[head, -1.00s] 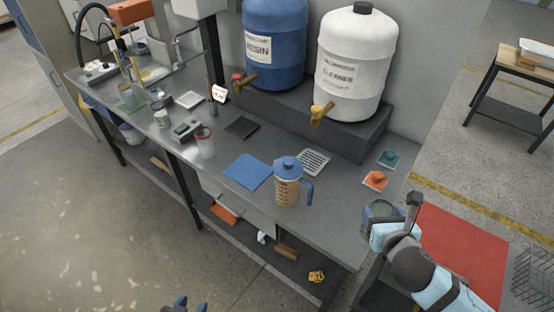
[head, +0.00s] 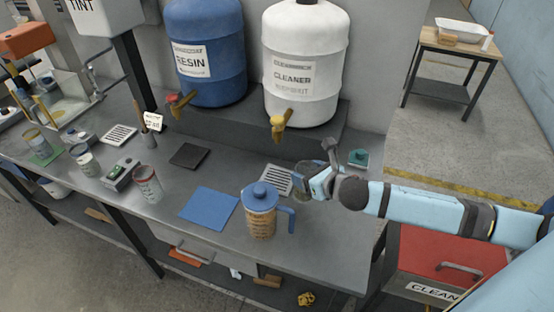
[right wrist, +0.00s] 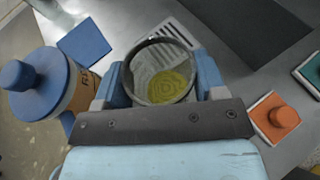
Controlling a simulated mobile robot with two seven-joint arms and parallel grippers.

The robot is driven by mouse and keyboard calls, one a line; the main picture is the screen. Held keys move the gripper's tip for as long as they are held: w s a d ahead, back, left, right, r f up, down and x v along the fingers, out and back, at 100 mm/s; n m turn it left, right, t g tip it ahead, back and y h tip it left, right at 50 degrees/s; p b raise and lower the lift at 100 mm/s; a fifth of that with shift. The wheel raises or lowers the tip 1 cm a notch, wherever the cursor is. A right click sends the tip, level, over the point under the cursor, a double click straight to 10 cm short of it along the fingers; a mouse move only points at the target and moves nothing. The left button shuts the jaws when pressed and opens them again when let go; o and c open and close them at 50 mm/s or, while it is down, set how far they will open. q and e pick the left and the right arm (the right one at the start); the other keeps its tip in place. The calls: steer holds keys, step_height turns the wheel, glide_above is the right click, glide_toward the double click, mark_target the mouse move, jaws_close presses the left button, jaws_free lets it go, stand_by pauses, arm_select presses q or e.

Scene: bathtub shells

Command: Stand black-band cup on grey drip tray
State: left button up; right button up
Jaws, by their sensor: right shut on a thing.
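My right gripper (head: 306,182) is shut on a clear cup with a dark rim (right wrist: 133,82), seen from above in the right wrist view with yellow at its bottom. I take it for the black-band cup; its band does not show clearly. A slotted grey drip tray (head: 276,180) lies on the bench below the white cleaner drum's tap, just left of my gripper. It also shows past the cup in the right wrist view (right wrist: 177,29). The cup's height above the bench is hard to tell. My left gripper is out of view.
A blue-lidded jug (head: 260,212) stands close in front of the tray, beside a blue cloth (head: 209,208). The cleaner tap (head: 279,125) overhangs behind. An orange-knobbed tile (right wrist: 283,117) and a teal one (head: 358,158) lie at right. Another slotted tray (head: 118,136) lies far left.

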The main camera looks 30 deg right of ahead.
steer(key=r+p+x, duration=0.1)
steer(key=p+x, duration=0.1)
steer(key=x, duration=1)
steer(key=shift+w+a, duration=0.15)
steer(key=shift+w, duration=0.45)
steer(key=shift+f, duration=0.2)
steer(key=o, duration=1.3)
steer(key=shift+o, duration=0.2)
steer(key=shift+r, duration=0.1)
